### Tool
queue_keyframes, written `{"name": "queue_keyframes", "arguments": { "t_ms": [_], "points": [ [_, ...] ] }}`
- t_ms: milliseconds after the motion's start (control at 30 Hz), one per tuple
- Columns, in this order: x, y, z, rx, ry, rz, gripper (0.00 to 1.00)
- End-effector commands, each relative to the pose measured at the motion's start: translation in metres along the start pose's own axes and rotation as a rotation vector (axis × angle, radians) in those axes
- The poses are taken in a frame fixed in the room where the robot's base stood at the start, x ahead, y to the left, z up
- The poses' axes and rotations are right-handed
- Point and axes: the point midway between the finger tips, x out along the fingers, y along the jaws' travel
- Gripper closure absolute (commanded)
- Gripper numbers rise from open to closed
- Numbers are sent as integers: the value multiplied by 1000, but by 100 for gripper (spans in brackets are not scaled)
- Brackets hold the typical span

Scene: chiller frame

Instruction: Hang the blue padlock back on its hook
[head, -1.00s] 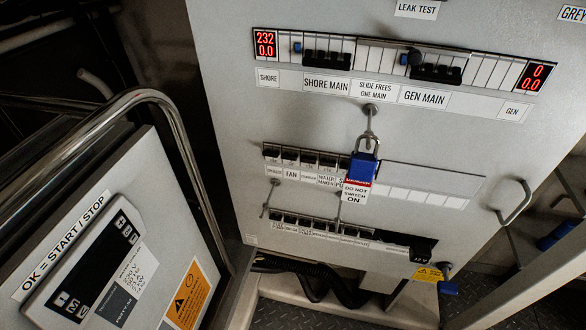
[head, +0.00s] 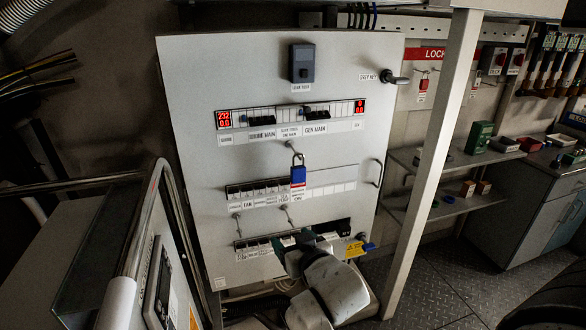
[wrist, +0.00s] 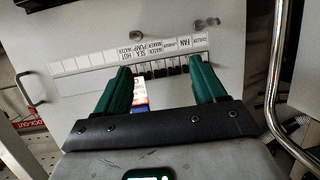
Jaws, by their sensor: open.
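The blue padlock (head: 298,175) hangs upright by its shackle from a metal fitting on the grey panel, below the GEN MAIN switches. A red-and-white tag is on its front. My gripper (head: 293,240) is below it in the head view, in front of the panel's lower switch row. In the wrist view, which is upside down, the green fingers of my gripper (wrist: 160,72) are apart. Part of the padlock (wrist: 140,106) shows between them, not gripped. A red-headed lockout board (head: 423,54) with hooks is on the back wall at right; which hook is empty is unclear.
A metal rail (head: 150,215) curves up at left before a control box. A pale post (head: 432,160) stands between the panel and the shelves (head: 450,195). A panel handle (head: 378,173) and several protruding knobs are near. Open floor (head: 440,285) lies at right.

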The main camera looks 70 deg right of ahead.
Motion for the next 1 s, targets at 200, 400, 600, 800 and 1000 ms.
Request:
{"name": "queue_keyframes", "arguments": {
  "t_ms": [200,400,600,800,1000],
  "points": [
    [-6,47,-81,28,262,99,30],
    [6,56,-102,28,317,114,30],
    [34,59,-110,28,315,112,30],
    [47,60,-114,28,313,112,30],
    [69,64,-128,26,313,114,30]
  ]
}}
